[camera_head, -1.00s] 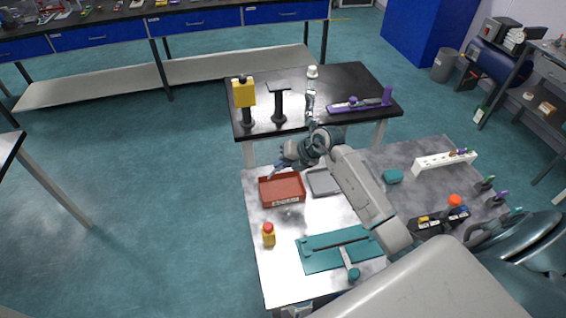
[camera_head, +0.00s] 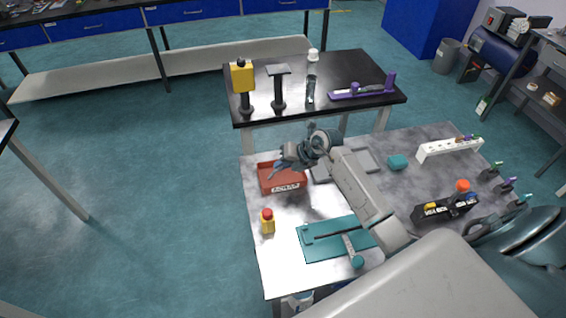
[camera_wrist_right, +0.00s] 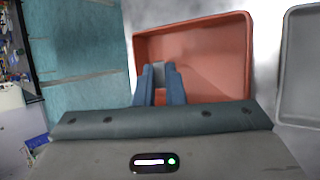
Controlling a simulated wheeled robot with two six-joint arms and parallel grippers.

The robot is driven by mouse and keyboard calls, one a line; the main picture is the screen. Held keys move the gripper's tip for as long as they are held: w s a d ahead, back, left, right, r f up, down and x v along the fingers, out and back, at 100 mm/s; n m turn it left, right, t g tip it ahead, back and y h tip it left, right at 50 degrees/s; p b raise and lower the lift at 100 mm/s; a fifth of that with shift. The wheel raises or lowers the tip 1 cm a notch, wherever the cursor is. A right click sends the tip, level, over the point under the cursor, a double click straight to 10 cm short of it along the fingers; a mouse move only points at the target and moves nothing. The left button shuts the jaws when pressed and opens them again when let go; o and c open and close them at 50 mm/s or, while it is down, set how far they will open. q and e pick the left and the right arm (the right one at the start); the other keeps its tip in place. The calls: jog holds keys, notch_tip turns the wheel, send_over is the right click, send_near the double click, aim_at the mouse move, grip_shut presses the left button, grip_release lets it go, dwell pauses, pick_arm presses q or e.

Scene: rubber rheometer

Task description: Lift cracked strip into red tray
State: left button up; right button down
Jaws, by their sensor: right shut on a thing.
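The red tray (camera_head: 283,187) sits on the near table at its far left corner. It also fills the upper middle of the right wrist view (camera_wrist_right: 215,92). My right gripper (camera_head: 276,171) hangs over the tray's left part. In the right wrist view its blue fingers (camera_wrist_right: 160,82) are shut on a small grey piece (camera_wrist_right: 159,72), which looks like the strip. Most of the piece is hidden, and I cannot make out a crack or whether it touches the tray. My left gripper is not in view.
A grey tray (camera_wrist_right: 298,65) stands just right of the red one. A yellow bottle with a red cap (camera_head: 267,222) and a teal cutting board (camera_head: 322,248) are nearer. The black table (camera_head: 330,68) behind holds stands and a purple device (camera_head: 360,92).

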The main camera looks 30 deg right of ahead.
jog(key=c, duration=1.4)
grip_release()
jog(key=shift+c, duration=0.2)
jog(key=shift+d, duration=0.1)
jog(key=shift+s+d+r, duration=0.15)
jog(key=shift+s+r, duration=0.05)
jog(key=shift+r, duration=0.1)
jog(key=b+v, duration=0.3)
jog(key=v, duration=0.7)
